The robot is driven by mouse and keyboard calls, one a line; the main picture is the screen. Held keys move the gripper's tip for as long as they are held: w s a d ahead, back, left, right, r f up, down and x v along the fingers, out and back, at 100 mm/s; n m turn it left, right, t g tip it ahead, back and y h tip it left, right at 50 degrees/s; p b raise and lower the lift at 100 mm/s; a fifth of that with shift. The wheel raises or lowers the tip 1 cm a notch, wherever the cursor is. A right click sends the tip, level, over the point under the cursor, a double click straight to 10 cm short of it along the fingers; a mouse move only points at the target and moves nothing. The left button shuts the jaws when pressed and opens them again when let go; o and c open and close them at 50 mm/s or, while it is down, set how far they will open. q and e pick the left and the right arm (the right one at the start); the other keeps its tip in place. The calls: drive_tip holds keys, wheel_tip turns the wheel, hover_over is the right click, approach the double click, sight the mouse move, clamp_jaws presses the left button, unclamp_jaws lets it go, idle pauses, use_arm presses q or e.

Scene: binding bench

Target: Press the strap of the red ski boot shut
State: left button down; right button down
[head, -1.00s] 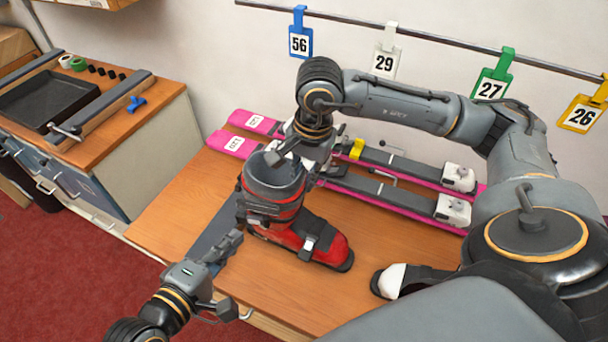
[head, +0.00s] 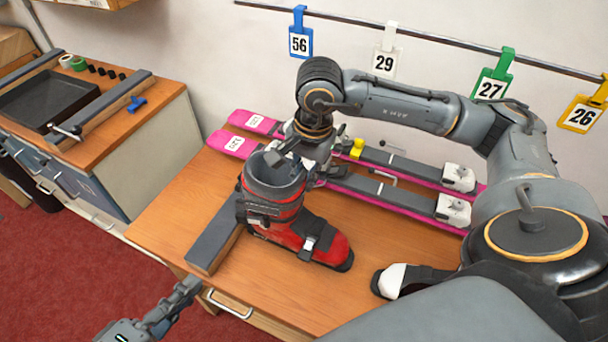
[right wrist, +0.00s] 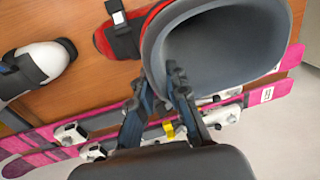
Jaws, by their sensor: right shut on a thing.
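The red ski boot (head: 280,218) stands upright on the wooden bench, with a grey cuff and a red foot. A dark strap with a metal buckle (head: 258,214) lies across its cuff, seemingly close to the shell. A second strap (head: 309,245) crosses the instep; it also shows in the right wrist view (right wrist: 124,28). My right gripper (head: 277,157) is shut on the boot's cuff rim, and its fingers (right wrist: 172,82) meet the rim in the right wrist view. My left gripper (head: 187,288) is apart from the boot, lower left, seen side-on.
Two pink skis (head: 228,139) with bindings lie behind the boot. A dark bar (head: 213,245) lies left of it. A black and white boot (head: 394,280) is at the right. Number tags (head: 301,42) hang on a wall rail. Bench in front is clear.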

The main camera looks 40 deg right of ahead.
drive_tip(key=c, duration=1.2)
unclamp_jaws()
drive_tip(key=r, duration=0.8)
drive_tip(key=s+r, duration=0.1)
drive_tip(key=r, duration=0.3)
drive_tip(key=shift+d, duration=0.3)
drive_tip(key=shift+s, duration=0.1)
